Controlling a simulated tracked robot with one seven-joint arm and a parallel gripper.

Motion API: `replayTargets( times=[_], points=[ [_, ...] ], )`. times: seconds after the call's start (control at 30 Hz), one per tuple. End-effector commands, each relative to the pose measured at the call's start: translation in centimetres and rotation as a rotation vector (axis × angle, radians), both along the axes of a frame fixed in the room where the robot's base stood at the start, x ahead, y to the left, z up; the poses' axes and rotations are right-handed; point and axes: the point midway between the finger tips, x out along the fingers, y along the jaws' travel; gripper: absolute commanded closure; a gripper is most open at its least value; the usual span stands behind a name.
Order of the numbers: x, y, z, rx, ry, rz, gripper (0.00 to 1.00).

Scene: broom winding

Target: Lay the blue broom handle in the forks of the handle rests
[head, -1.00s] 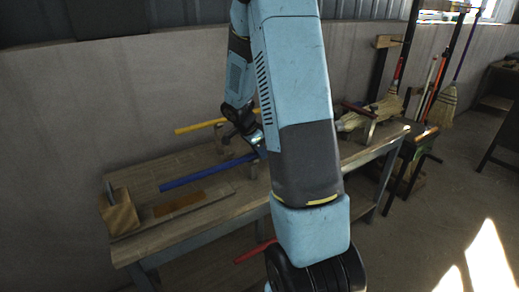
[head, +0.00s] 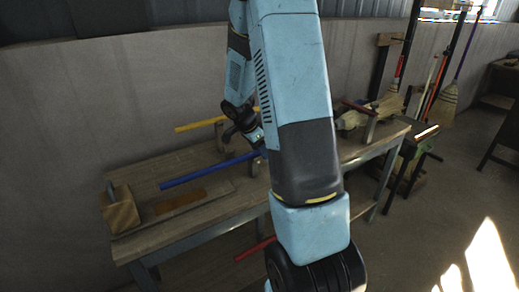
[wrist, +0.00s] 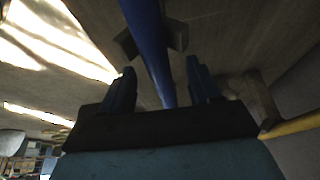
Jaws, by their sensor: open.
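The blue broom handle (head: 205,171) extends left over the workbench in the head view, its right end hidden behind my arm. In the wrist view the blue handle (wrist: 148,42) runs between the two prongs of a dark forked handle rest (wrist: 177,36). It appears to lie in that fork; whether it touches the bottom is hidden. My gripper (wrist: 160,88) is open, with one finger on each side of the handle and a gap visible at both. In the head view my gripper (head: 254,138) is small and partly hidden by my arm.
A yellow handle (head: 203,124) lies behind the blue one, beside another rest (wrist: 262,100). A wooden block (head: 121,216) and a brown strip (head: 180,201) are on the workbench (head: 150,174). A red handle (head: 255,248) shows below the bench. Brooms (head: 449,100) stand right.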

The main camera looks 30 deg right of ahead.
Motion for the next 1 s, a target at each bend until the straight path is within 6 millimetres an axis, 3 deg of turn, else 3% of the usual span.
replayTargets(
  times=[0.37,1.0],
  points=[
    [0.0,0.3,0.9,-0.001,-0.002,0.0,0.38],
    [0.0,4.7,11.2,0.0,-0.002,0.001,0.38]
  ],
)
